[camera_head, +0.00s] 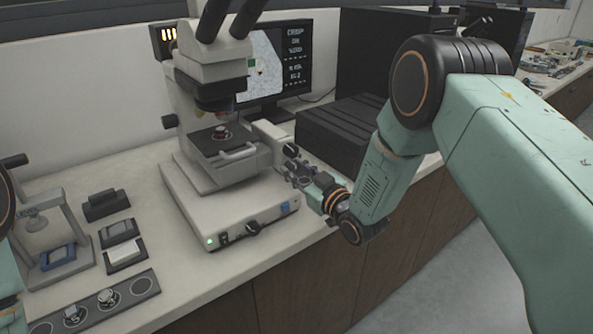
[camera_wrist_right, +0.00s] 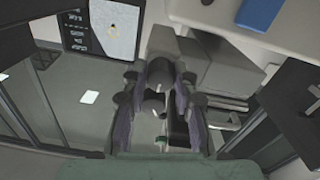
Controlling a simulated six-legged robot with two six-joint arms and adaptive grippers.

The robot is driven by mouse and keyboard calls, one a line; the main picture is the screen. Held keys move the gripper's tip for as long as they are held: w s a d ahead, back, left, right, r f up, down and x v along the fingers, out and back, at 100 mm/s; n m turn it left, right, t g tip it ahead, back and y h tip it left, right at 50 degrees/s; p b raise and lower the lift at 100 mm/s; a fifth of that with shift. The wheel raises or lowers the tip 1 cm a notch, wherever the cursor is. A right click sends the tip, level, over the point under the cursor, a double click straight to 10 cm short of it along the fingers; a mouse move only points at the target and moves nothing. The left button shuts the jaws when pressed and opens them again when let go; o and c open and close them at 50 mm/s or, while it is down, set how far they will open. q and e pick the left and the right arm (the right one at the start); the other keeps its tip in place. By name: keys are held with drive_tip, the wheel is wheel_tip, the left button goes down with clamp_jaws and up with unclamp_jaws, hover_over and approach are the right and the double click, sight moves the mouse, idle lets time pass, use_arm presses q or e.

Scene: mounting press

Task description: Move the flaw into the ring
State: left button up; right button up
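The monitor (camera_head: 285,62) behind the microscope shows a pale speckled picture and white text lines. A small green and orange mark shows by the picture, partly behind the microscope head; I cannot make out the flaw or ring clearly. The microscope (camera_head: 212,75) has a small round sample (camera_head: 221,132) on its dark stage (camera_head: 215,143). My right gripper (camera_head: 292,165) is beside the stage's right side, at the dark control knobs. In the right wrist view, my right gripper (camera_wrist_right: 157,110) has its fingers apart, with a dark round knob (camera_wrist_right: 160,72) between them. My left gripper is out of view.
A small press (camera_head: 45,230) stands at the left, near dark blocks (camera_head: 106,204) and a tray with round places (camera_head: 95,305). A black ribbed box (camera_head: 340,132) sits behind my right gripper. The bench's front edge runs below the microscope base (camera_head: 225,212).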

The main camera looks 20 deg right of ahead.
clamp_jaws()
drive_tip(key=shift+r, duration=0.1)
drive_tip(key=shift+m, duration=2)
drive_tip(key=o, duration=0.5)
unclamp_jaws()
drive_tip(key=shift+o, duration=0.2)
drive_tip(key=shift+s, duration=0.15)
drive_tip(key=v, duration=1.1)
drive_tip(key=shift+s, duration=0.35)
